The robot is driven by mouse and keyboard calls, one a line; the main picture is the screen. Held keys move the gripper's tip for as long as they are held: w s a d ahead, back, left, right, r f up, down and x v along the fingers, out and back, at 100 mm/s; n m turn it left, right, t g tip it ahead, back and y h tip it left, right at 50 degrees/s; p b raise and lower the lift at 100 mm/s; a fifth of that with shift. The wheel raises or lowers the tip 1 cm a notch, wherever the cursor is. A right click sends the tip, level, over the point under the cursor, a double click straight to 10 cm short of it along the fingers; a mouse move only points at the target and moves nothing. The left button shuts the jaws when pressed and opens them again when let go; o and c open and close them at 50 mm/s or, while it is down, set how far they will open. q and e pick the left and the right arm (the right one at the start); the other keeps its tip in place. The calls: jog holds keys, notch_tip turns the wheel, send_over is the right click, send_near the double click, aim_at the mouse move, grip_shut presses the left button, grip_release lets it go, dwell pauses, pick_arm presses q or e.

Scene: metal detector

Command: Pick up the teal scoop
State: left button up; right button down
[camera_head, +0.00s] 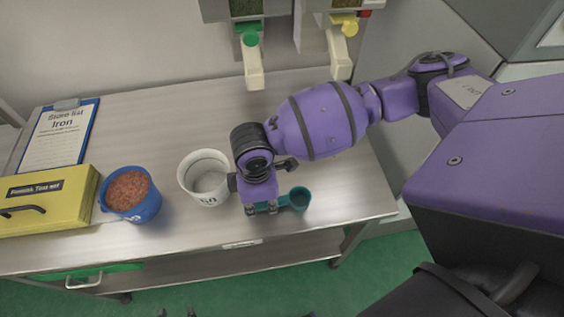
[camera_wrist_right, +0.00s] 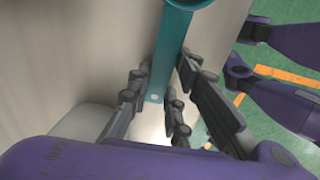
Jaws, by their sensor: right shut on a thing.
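The teal scoop (camera_head: 300,198) is at the front right of the metal table, its cup just right of my right gripper (camera_head: 262,209). My right gripper is shut on the scoop's handle, low over the table top. In the right wrist view the teal handle (camera_wrist_right: 170,50) runs between the fingers (camera_wrist_right: 160,92). I cannot tell whether the scoop touches the table. Small dark tips at the bottom edge of the head view may belong to my left gripper; its state does not show.
A white tub (camera_head: 204,178) stands close left of my right gripper. Further left are a blue bucket of reddish-brown grains (camera_head: 131,194), a yellow case (camera_head: 48,203) and a clipboard (camera_head: 60,138). Two dispensers with pale spouts (camera_head: 253,68) hang at the back. The table's right end is clear.

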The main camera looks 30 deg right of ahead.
jog(key=shift+w+r, duration=0.1)
jog(key=shift+r, duration=0.4)
notch_tip(320, 180, up, 3)
jog(key=shift+f, duration=0.2)
pick_arm(q)
jog(key=shift+w+d+r+p, duration=0.25)
jog(key=shift+w+r+p, duration=0.15)
jog(key=shift+r+p, duration=0.15)
jog(key=shift+w+d+r+p, duration=0.2)
jog(key=shift+w+r+p, duration=0.2)
jog(key=shift+r+p, duration=0.1)
pick_arm(e)
jog(key=s+a+r, duration=0.5)
jog(key=s+r, duration=0.4)
jog(key=s, duration=0.4)
jog(key=shift+a+r, duration=0.2)
jog(key=shift+r, duration=0.05)
pick_arm(q)
jog(key=shift+w+a+r, duration=0.1)
jog(key=shift+a+r, duration=0.05)
